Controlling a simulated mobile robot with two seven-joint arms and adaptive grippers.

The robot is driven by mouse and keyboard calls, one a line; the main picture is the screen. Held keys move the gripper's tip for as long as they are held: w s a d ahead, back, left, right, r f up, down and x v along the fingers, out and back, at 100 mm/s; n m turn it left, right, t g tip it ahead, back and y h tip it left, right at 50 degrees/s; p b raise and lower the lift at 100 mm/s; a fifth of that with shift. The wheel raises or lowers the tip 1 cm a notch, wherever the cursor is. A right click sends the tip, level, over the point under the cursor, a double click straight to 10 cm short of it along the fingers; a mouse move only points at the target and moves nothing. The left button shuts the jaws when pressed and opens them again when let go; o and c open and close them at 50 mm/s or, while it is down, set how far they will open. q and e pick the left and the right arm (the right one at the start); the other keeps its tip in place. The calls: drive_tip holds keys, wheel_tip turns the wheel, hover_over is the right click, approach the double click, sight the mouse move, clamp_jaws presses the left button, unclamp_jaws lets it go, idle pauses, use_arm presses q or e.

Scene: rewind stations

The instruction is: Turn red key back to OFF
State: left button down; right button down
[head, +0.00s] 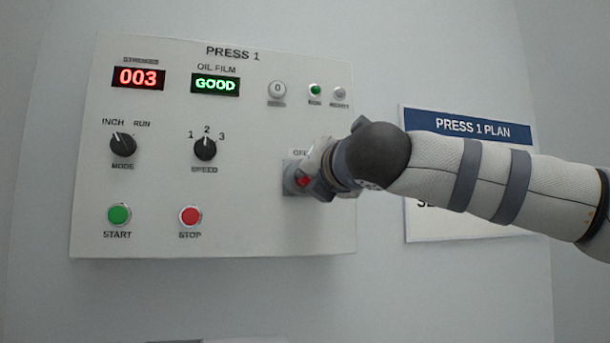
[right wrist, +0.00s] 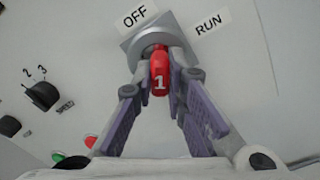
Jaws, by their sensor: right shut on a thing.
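The red key (head: 303,181), marked 1 in the right wrist view (right wrist: 159,84), sits in the grey key switch (right wrist: 160,38) on the lower right of the PRESS 1 panel. An OFF label (right wrist: 135,16) and a RUN label (right wrist: 208,22) stand beside the switch. My right gripper (head: 317,178) is shut on the key, with a finger on each side of it in the right wrist view (right wrist: 160,66). The gripper hides most of the switch in the head view. I cannot tell which label the key points to. My left gripper is not in view.
The panel (head: 250,235) has a mode knob (head: 123,145), a speed knob (head: 205,149), a green START button (head: 119,214) and a red STOP button (head: 190,216). Displays read 003 and GOOD. A PRESS 1 PLAN sheet (head: 470,127) is behind my right arm.

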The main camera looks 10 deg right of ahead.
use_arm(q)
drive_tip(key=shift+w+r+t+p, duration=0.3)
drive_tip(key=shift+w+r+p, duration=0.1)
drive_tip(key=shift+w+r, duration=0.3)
use_arm(e)
drive_tip(key=shift+n, duration=1)
drive_tip(key=shift+f, duration=0.1)
drive_tip(key=n, duration=0.4)
drive_tip(key=shift+d+n, duration=0.1)
drive_tip(key=shift+n, duration=0.3)
drive_tip(key=c, duration=1.9)
unclamp_jaws()
drive_tip(key=shift+n, duration=0.5)
drive_tip(key=shift+c, duration=0.2)
drive_tip(key=o, duration=0.4)
